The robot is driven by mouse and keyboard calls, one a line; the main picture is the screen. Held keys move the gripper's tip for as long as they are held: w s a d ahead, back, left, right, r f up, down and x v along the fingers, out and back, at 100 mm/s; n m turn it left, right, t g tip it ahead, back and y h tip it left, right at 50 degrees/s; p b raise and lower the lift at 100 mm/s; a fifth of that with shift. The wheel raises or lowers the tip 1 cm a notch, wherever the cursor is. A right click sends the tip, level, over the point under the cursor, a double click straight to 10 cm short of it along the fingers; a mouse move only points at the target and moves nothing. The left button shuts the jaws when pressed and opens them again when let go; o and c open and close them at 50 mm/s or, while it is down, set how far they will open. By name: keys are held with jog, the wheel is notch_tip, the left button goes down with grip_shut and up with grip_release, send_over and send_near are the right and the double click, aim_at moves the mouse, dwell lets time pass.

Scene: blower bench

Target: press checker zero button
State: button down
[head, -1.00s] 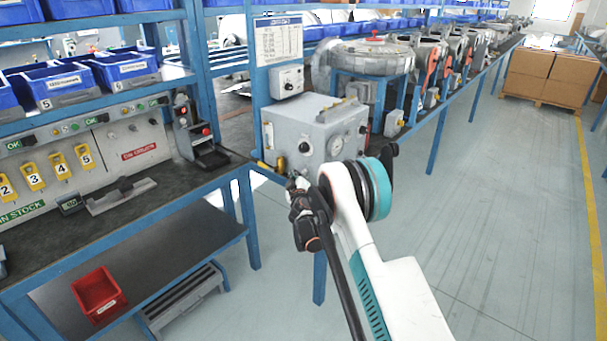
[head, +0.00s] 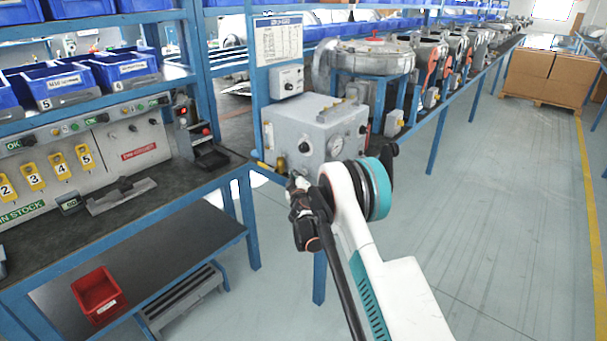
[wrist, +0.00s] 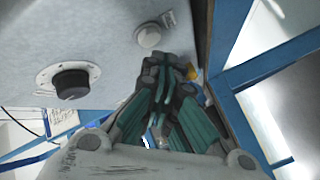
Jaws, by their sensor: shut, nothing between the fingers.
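The checker is a grey box (head: 318,125) with a dial gauge and a dark knob in the head view, standing at the near end of the far bench. In the wrist view its grey face (wrist: 60,30) carries a black round knob (wrist: 70,82) at left and a pale round button (wrist: 149,36) with a small label beside it. My gripper (wrist: 166,65) is shut and empty, its fingertips just below the button in the picture. I cannot tell whether they touch the face.
A small control box with a dial (head: 287,81) hangs above the checker. A near bench (head: 120,215) at left holds gauges and a red-buttoned device (head: 203,136). Blue posts stand close by. A yellow item (wrist: 194,73) lies beside the fingertips.

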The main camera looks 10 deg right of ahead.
jog(key=shift+w+d, duration=0.1)
jog(key=shift+d, duration=0.05)
jog(key=shift+w+d, duration=0.15)
jog(key=shift+d, duration=0.05)
jog(key=shift+w+d, duration=0.25)
jog(key=shift+d, duration=0.1)
dwell(0.9)
jog(key=shift+a, duration=0.1)
jog(key=shift+s+a, duration=0.5)
jog(key=shift+a, duration=0.05)
dwell(0.3)
jog(key=shift+s+a, duration=0.75)
jog(key=shift+a, duration=0.3)
jog(key=shift+s+a, duration=0.75)
jog(key=shift+a, duration=0.25)
